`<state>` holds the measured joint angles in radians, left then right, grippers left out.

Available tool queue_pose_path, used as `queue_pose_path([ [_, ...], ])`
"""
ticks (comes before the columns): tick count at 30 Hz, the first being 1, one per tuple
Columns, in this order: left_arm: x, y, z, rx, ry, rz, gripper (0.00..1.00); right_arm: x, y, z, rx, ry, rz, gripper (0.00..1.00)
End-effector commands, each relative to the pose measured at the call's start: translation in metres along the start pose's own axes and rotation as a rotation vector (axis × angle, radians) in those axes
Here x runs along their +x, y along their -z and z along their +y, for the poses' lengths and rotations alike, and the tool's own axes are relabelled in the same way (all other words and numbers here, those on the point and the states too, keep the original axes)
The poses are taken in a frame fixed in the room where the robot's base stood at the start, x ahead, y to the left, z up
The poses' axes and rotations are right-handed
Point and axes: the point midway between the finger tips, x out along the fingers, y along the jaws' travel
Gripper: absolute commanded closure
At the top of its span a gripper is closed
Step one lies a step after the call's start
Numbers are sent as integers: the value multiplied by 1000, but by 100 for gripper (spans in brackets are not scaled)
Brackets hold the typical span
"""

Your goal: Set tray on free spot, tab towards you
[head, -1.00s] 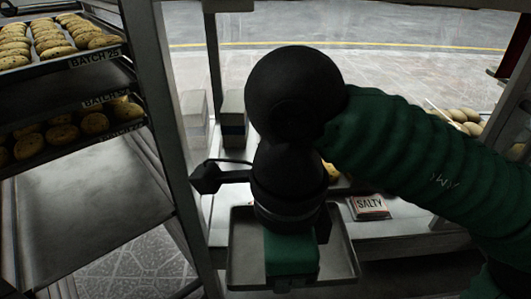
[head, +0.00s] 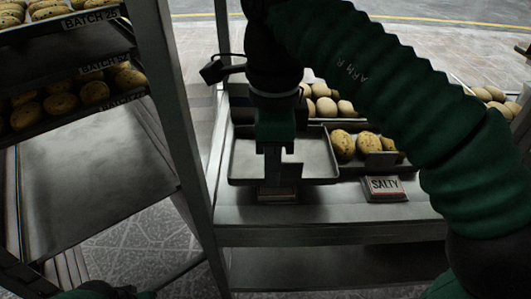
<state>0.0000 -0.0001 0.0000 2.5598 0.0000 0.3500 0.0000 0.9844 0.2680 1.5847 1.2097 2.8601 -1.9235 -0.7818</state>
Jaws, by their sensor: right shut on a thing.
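The empty grey metal tray (head: 318,172) is at the left end of the table-like shelf (head: 330,215), left of a tray of baked goods. My right gripper (head: 276,178) reaches down from above and is shut at the tray's near edge. The gripper covers the middle of that edge, so the tab is hidden. I cannot tell whether the tray rests on the shelf or hangs just above it. My left gripper is not in view.
A tray with brown rolls (head: 343,145) stands close on the right, with a "SALTY" sign (head: 384,187) before it. Paler rolls (head: 328,106) lie behind. A rack post (head: 177,110) and a rack with batch trays (head: 95,92) stand at the left.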

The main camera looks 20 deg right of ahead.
Motion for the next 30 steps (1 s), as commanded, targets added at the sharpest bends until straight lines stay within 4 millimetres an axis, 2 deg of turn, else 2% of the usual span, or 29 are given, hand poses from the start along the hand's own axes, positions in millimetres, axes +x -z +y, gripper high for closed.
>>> queue_pose_path([
  [2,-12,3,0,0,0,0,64,-6,-3,-10,-4,1,-2,100],
  [7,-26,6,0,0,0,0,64,-6,-7,-32,-4,1,0,100],
  [12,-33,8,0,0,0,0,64,-3,-9,-51,-2,-1,-4,100],
  [18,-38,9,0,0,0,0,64,-2,-11,-61,-1,0,0,100],
  [21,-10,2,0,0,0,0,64,26,-10,-61,1,0,0,100],
  [24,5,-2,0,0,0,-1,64,40,-10,-62,1,1,0,100],
  [30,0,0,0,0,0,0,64,35,-10,-61,1,0,0,100],
])
